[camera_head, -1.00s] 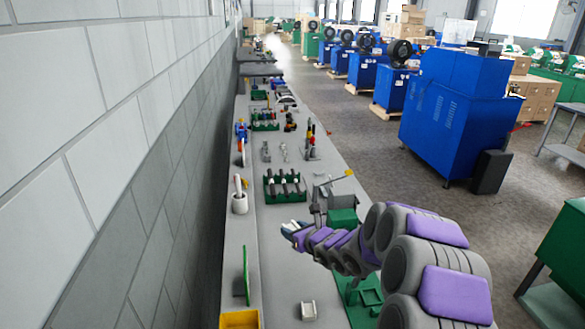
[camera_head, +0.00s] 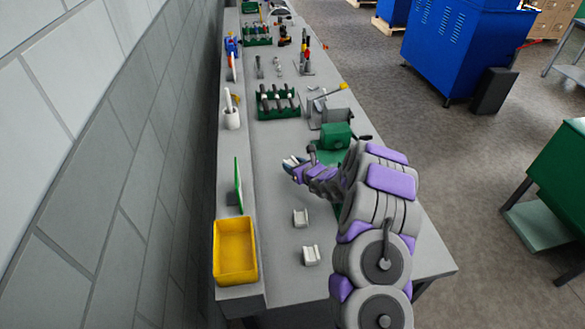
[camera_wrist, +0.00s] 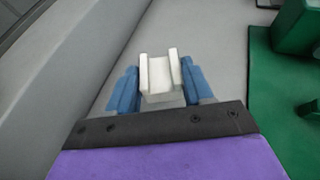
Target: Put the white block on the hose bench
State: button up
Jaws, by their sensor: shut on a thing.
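A white U-shaped block (camera_wrist: 161,77) sits between the two blue fingers of my gripper (camera_wrist: 159,92), which is shut on it. In the head view my gripper (camera_head: 292,166) is over the long grey bench (camera_head: 268,185), left of the green machine, with a bit of the white block showing at its tip. The gap between block and bench cannot be told. Two similar white blocks, a farther one (camera_head: 300,217) and a nearer one (camera_head: 311,256), stand on the bench nearer to me, apart from my gripper.
A yellow bin (camera_head: 234,250) and an upright green panel (camera_head: 238,185) stand along the wall side. A green machine (camera_head: 335,136) is right of my gripper. Bare bench lies left of my gripper.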

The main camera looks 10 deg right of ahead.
aim_at(292, 184)
jog(key=f, duration=0.3)
jog(key=a+f+b, duration=0.1)
jog(key=f, duration=0.2)
jog(key=shift+a+f, duration=0.2)
jog(key=shift+f, duration=0.1)
jog(key=shift+d, duration=0.5)
jog(key=o, duration=0.7)
jog(key=shift+d, duration=0.1)
jog(key=o, duration=0.4)
jog(key=shift+a, duration=0.45)
jog(key=shift+c, duration=0.2)
jog(key=shift+d, duration=0.1)
